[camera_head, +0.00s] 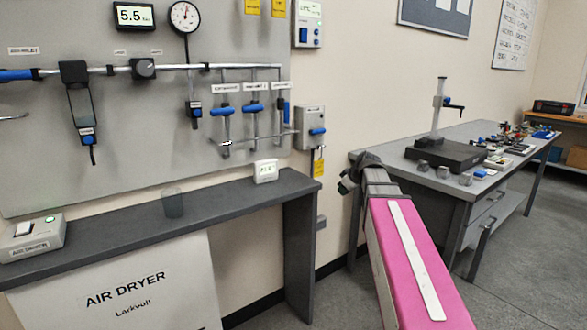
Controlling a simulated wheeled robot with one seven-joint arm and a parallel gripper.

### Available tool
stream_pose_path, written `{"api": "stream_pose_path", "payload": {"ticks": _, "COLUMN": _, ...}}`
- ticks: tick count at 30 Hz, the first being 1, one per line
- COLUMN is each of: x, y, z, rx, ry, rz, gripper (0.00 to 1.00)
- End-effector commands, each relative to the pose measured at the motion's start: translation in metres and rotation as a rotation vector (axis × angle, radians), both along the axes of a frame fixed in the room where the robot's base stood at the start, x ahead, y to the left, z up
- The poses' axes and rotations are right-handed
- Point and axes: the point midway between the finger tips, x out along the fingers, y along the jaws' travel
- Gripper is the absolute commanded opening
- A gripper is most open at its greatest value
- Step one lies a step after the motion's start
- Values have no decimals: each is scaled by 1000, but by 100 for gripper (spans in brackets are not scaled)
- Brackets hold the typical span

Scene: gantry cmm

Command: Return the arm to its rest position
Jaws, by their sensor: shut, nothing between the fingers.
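My arm (408,255) comes up from the bottom edge, right of the middle, as a pink link with a white strip along its top. It narrows toward a grey and dark joint (372,172) in front of the left end of the workbench. No fingers can be made out there, and my gripper is not seen in this view. What lies beyond that joint is hidden.
A grey wall panel (130,150) with pipes and gauges fills the left. Below it, a dark shelf (110,225) stands over the air dryer (130,290). The workbench (400,170) at right holds a gauge stand (440,150) and small parts. Floor at lower right is clear.

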Motion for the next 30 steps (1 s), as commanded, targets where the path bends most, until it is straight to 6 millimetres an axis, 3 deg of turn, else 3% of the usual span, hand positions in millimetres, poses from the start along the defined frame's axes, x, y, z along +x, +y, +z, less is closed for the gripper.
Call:
{"api": "stream_pose_path", "payload": {"ticks": 1, "x": -15, "y": 3, "z": -24, "rx": 5, "ry": 52, "rz": -38, "gripper": 0}}
{"api": "stream_pose_path", "payload": {"ticks": 6, "x": -53, "y": 7, "z": -93, "rx": 13, "ry": 220, "rz": -196, "gripper": 0}}
{"api": "stream_pose_path", "payload": {"ticks": 18, "x": -164, "y": 8, "z": -225, "rx": -47, "ry": 539, "rz": -597, "gripper": 0}}
{"api": "stream_pose_path", "payload": {"ticks": 24, "x": -208, "y": 6, "z": -263, "rx": -93, "ry": 622, "rz": -759, "gripper": 0}}
{"api": "stream_pose_path", "payload": {"ticks": 30, "x": -225, "y": 4, "z": -276, "rx": -113, "ry": 649, "rz": -824, "gripper": 0}}
